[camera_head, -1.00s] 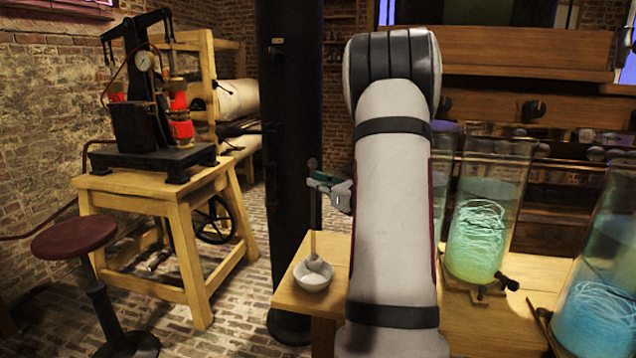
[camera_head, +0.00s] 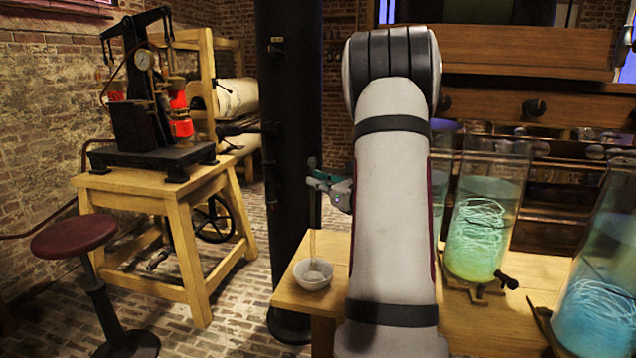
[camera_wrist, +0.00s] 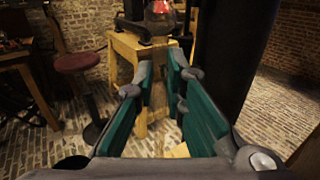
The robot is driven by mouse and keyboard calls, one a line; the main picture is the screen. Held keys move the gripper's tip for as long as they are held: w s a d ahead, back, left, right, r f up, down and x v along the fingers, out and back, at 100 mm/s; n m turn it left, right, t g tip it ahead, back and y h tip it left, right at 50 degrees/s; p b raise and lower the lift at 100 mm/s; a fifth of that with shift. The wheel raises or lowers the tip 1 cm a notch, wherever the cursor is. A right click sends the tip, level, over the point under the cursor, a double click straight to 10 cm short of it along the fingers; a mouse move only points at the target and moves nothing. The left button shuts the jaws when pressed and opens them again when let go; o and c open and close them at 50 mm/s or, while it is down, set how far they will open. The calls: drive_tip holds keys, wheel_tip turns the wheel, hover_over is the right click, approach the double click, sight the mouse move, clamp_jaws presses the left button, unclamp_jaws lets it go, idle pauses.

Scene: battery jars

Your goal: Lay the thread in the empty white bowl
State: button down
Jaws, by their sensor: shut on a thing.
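The white bowl (camera_head: 313,281) stands on the left end of the wooden table. My gripper (camera_head: 314,181) is above it, left of my arm in the head view. A thin pale thread (camera_head: 312,243) hangs almost straight down from the gripper, its lower end at the bowl. Whether that end touches the inside of the bowl is not clear. My gripper is shut on the thread.
Glass jars with greenish liquid and pale coils (camera_head: 481,225) stand right of my arm on the wooden table (camera_head: 520,315). A black column (camera_head: 290,150) rises just behind the bowl. A red stool (camera_head: 74,236) and a wooden stand (camera_head: 170,190) with a pump are at the left.

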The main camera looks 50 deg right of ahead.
wheel_tip(320, 180, up, 8)
drive_tip(key=p, duration=0.4)
idle(0.5)
idle(0.4)
